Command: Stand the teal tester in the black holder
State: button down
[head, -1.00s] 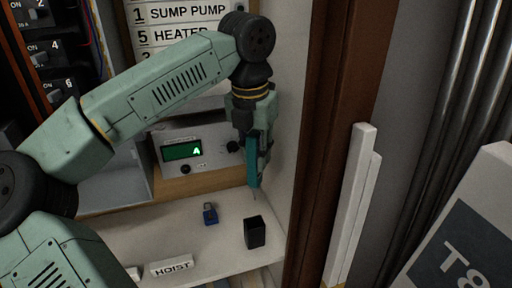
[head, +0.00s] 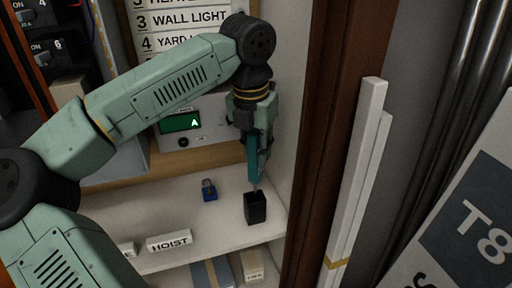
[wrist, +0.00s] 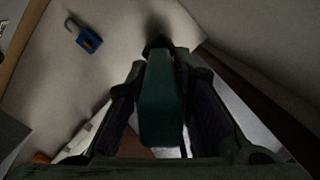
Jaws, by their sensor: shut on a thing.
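The teal tester (head: 253,160) is held upright in my gripper (head: 254,146), its thin metal tip pointing down. My gripper is shut on it. The black holder (head: 255,208) is an open-topped box standing on the white shelf. The tester's tip is at or just above the holder's opening; I cannot tell whether it is inside. In the wrist view the tester (wrist: 162,100) fills the space between the fingers, and the holder (wrist: 157,43) is mostly hidden behind it.
A blue padlock (head: 209,190) lies on the shelf (head: 190,213) left of the holder. A HOIST label (head: 169,242) sits at the shelf's front edge. A meter with a green display (head: 180,123) stands behind. The cabinet's side wall is close on the right.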

aim_at(253, 132)
jog(key=shift+f+b, duration=1.9)
jog(key=shift+f, duration=0.6)
jog(key=c, duration=1.3)
grip_release()
jog(key=shift+r, duration=0.15)
jog(key=r, duration=0.8)
jog(key=s+r, duration=0.1)
jog(key=r, duration=0.2)
jog(key=shift+s+a+r, duration=0.1)
jog(key=shift+a+r, duration=0.25)
jog(key=shift+r, duration=0.05)
